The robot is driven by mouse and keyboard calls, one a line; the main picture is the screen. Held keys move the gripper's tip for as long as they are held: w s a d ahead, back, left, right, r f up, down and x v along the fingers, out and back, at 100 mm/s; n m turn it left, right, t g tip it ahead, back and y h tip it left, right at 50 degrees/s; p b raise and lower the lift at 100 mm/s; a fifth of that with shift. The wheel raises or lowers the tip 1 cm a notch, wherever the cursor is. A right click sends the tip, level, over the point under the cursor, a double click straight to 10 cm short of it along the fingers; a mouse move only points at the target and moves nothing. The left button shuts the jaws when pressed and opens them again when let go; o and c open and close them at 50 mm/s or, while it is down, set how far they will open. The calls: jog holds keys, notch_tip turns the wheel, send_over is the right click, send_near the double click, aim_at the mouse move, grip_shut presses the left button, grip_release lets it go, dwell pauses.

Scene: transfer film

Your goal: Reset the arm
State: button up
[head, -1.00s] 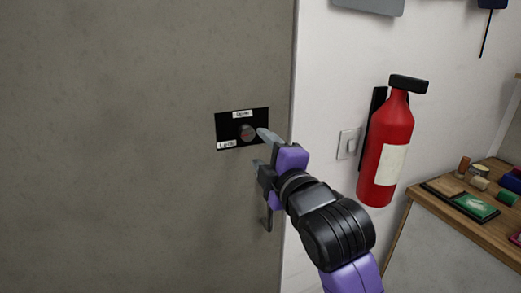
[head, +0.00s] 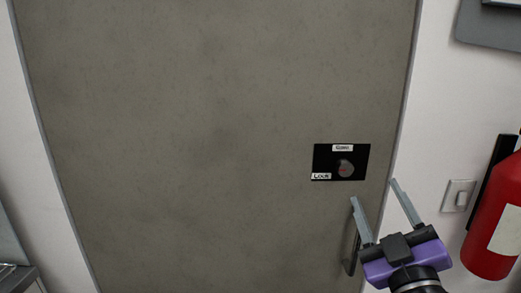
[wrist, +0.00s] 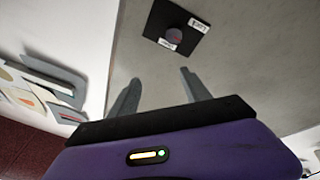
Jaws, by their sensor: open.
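My gripper (head: 384,208) is purple and black with two grey fingers. In the head view it is at the lower right, in front of the door's right edge. Its fingers are spread and nothing is between them. In the wrist view the gripper (wrist: 158,92) also shows open and empty. The black lock plate (head: 325,162) with its round knob (head: 346,168) and its Open and Lock labels is on the grey door (head: 200,150), above and left of the fingertips. The plate also shows at the top of the wrist view (wrist: 190,40). The fingers appear apart from the knob.
A door handle (head: 352,255) is partly hidden behind the left finger. A light switch (head: 458,196) and a red fire extinguisher (head: 492,225) are on the white wall at right. A grey box (head: 490,25) is at the upper right.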

jog(key=s+f+m+g, duration=0.2)
jog(key=s+f, duration=0.7)
jog(key=s, duration=0.4)
jog(key=s+f+m+g, duration=0.2)
jog(key=s+f+m, duration=0.1)
jog(key=s+f, duration=0.6)
jog(key=s+f+m+g, duration=0.2)
jog(key=s+f, duration=0.7)
jog(key=s, duration=0.8)
jog(key=shift+s+a+f+m+g, duration=0.2)
jog(key=shift+f+m+g, duration=0.1)
jog(key=shift+g, duration=0.2)
